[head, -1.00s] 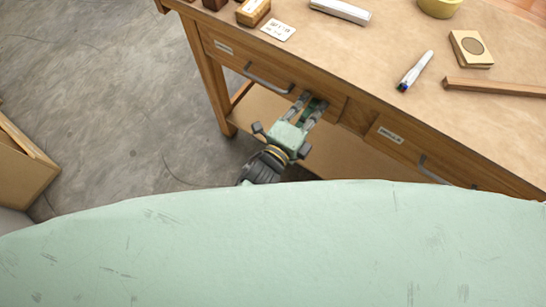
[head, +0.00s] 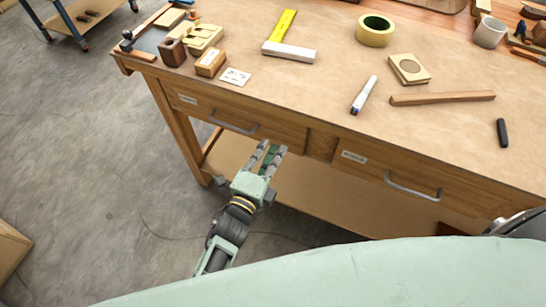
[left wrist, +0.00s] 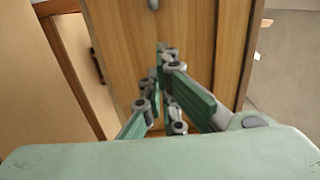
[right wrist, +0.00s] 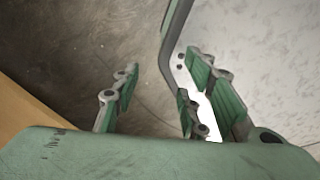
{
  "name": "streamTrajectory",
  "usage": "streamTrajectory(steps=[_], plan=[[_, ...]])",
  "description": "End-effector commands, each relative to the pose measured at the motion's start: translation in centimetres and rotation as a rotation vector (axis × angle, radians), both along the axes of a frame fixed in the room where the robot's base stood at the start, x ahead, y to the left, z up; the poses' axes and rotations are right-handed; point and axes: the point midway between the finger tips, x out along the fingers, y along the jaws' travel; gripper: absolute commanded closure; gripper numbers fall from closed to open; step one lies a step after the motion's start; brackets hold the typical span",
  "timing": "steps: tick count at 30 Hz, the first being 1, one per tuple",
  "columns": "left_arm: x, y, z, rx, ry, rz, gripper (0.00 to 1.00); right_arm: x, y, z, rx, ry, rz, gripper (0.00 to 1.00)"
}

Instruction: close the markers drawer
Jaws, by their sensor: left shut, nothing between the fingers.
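The workbench has two drawers in its front, each with a small label I cannot read clearly, so I cannot tell which is the markers drawer. The left drawer (head: 284,131) and the right drawer (head: 365,170) both look flush with the bench front. Each has a grey bar handle, the left handle (head: 233,127) and the right handle (head: 412,190). My left gripper (head: 272,148) is shut and empty, at the left drawer's lower edge, right of its handle. In the left wrist view its fingers point at a wooden front; contact is unclear. My right gripper (right wrist: 160,85) has its fingers apart.
On the benchtop lie a marker (head: 364,95), a wooden strip (head: 442,98), a yellow tape roll (head: 376,38) and wooden blocks (head: 210,63). A lower shelf (head: 300,197) runs under the drawers. A grey bar (right wrist: 172,45) shows in the right wrist view.

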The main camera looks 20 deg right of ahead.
Motion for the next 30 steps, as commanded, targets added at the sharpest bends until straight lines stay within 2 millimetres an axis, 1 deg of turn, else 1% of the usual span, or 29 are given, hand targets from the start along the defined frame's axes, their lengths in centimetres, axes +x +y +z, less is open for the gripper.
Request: streamTrajectory(steps=[1,3,6,7,8,10,15,17,19,26,28,29,30], plan=[[-1.0,0.7,-0.2,0.002,0.003,0.000,1.00,-0.8,-0.1,-0.1,-0.001,0.010,0.000,0.60],[-2.0,1.4,-0.3,0.002,0.003,0.000,1.00,-2.2,-0.1,-0.2,-0.002,0.028,0.000,0.60],[-3.4,2.6,-0.3,0.004,0.003,0.000,1.00,-3.4,-0.2,-0.3,-0.003,0.045,0.000,0.60],[-3.9,3.0,-0.3,0.003,0.004,0.000,1.00,-3.5,-0.2,-0.3,-0.003,0.047,0.000,0.60],[-4.4,3.3,-0.3,0.003,0.004,0.000,1.00,-3.5,-0.2,-0.4,-0.003,0.046,0.000,0.60],[-5.4,4.1,-0.4,0.003,0.005,0.000,1.00,-2.6,-0.2,-0.5,-0.003,0.036,0.000,0.60],[-7.2,5.5,-0.3,0.002,0.004,-0.001,1.00,0.5,0.2,-0.4,0.002,-0.010,-0.001,0.60],[-7.6,5.8,-0.2,0.001,0.003,-0.001,1.00,0.9,0.3,-0.4,0.006,-0.015,-0.001,0.60],[-7.9,6.0,-0.2,0.001,0.003,-0.001,1.00,0.8,0.6,-0.5,0.008,-0.014,-0.003,0.60],[-8.0,6.2,-0.3,0.001,0.008,0.001,1.00,-0.8,0.9,-0.5,0.011,0.010,-0.005,0.60],[-7.9,6.5,-1.3,-0.004,0.040,0.011,1.00,-1.4,0.9,-0.5,0.010,0.018,-0.005,0.60],[-7.8,6.8,-2.1,-0.008,0.066,0.018,1.00,-1.5,0.9,-0.5,0.009,0.020,-0.005,0.60],[-7.8,7.4,-3.6,-0.019,0.115,0.034,1.00,-1.7,0.9,-0.5,0.010,0.024,-0.004,0.60]])
